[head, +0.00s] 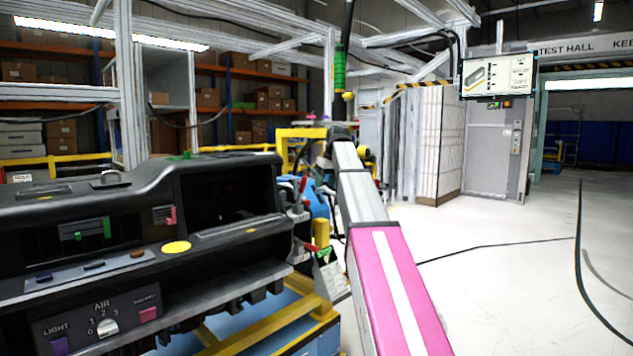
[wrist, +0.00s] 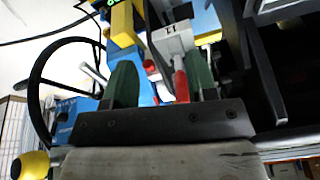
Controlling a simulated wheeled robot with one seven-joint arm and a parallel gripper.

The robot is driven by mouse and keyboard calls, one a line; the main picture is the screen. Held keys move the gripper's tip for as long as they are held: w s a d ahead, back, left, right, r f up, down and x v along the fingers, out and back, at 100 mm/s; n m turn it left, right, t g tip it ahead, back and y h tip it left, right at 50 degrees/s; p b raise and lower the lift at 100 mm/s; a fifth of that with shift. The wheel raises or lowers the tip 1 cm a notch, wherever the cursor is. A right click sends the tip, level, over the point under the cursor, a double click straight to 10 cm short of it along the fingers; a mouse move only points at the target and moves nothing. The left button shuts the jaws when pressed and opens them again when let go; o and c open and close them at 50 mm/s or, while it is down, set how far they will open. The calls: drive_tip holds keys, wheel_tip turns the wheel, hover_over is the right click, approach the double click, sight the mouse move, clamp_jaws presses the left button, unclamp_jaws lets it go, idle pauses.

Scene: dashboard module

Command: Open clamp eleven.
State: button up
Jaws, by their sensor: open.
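Clamp eleven (wrist: 172,38), a grey block marked 11, is in the upper middle of the wrist view. Its red handle (wrist: 181,86) hangs below it, upright in the picture. My gripper (wrist: 160,82) is open, with one green finger on each side. The red handle shows between the fingers, close beside the right one; I cannot tell whether they touch. In the head view my pink and white arm reaches past the right end of the black dashboard module (head: 215,165). My fingers and clamp eleven cannot be made out there.
Several small clamps with coloured handles (head: 301,212) line the dashboard's right end in the head view. A yellow and blue stand (head: 325,318) carries the dashboard. In the wrist view a blue and yellow fixture (wrist: 128,45) is close by the left finger. Open floor (head: 510,270) lies to the right.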

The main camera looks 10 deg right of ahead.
drive_tip(key=shift+s+d, duration=0.2)
drive_tip(key=shift+s, duration=0.05)
drive_tip(key=shift+f, duration=0.1)
drive_tip(key=s+a+f+m, duration=0.1)
drive_tip(key=s+f, duration=0.3)
drive_tip(key=f, duration=0.7)
drive_tip(key=s+a+f+m+g+h, duration=0.1)
drive_tip(key=s+f, duration=0.2)
drive_tip(key=f, duration=0.8)
drive_tip(key=s+a+f+m, duration=0.1)
drive_tip(key=s+f, duration=0.3)
drive_tip(key=f, duration=0.7)
drive_tip(key=s+a+f+m+g+h, duration=0.1)
drive_tip(key=s+f+m+g, duration=0.1)
drive_tip(key=s+f, duration=1.8)
drive_tip(key=shift+s+f, duration=0.3)
drive_tip(key=shift+f, duration=0.35)
